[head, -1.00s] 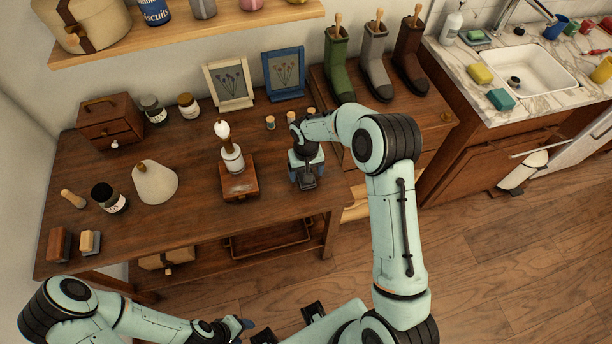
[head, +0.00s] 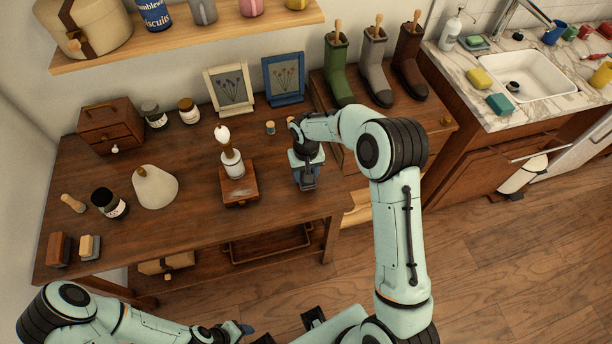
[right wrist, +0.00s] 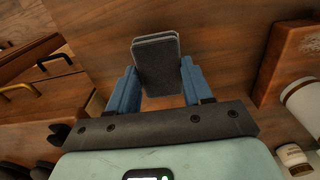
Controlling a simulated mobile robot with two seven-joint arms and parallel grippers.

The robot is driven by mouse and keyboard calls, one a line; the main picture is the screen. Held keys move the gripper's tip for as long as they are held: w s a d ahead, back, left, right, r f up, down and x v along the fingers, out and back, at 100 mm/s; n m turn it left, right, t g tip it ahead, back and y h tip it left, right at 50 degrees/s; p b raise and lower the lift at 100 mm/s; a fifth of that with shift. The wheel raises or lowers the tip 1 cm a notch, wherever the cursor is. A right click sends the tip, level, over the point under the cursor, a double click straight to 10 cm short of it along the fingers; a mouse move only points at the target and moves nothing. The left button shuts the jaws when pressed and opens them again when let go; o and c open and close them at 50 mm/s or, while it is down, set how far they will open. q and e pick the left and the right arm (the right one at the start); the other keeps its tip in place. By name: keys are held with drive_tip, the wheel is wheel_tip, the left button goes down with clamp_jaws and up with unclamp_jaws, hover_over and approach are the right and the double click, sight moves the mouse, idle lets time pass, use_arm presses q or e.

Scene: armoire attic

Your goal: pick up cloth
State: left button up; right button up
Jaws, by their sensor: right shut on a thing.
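A dark grey folded cloth (right wrist: 156,64) is between the two blue fingers of my right gripper (right wrist: 154,88) in the right wrist view. The right gripper is shut on it. In the head view my right gripper (head: 307,182) points down at the right front part of the wooden table, and a bit of the cloth shows at its tips. I cannot tell whether the cloth still touches the tabletop. My left gripper (head: 244,329) is low at the bottom edge of the head view, away from the table; its opening cannot be made out.
On the table (head: 190,225), a wooden box with a white-and-brown stand (head: 238,188) is just left of the right gripper. Several boots (head: 338,70) stand on a cabinet to the right.

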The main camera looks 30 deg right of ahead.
use_arm(q)
drive_tip(key=shift+w+r+p, duration=0.5)
drive_tip(key=shift+r+p, duration=0.05)
drive_tip(key=shift+r, duration=0.2)
use_arm(e)
wheel_tip(320, 180, up, 17)
drive_tip(key=shift+r, duration=0.2)
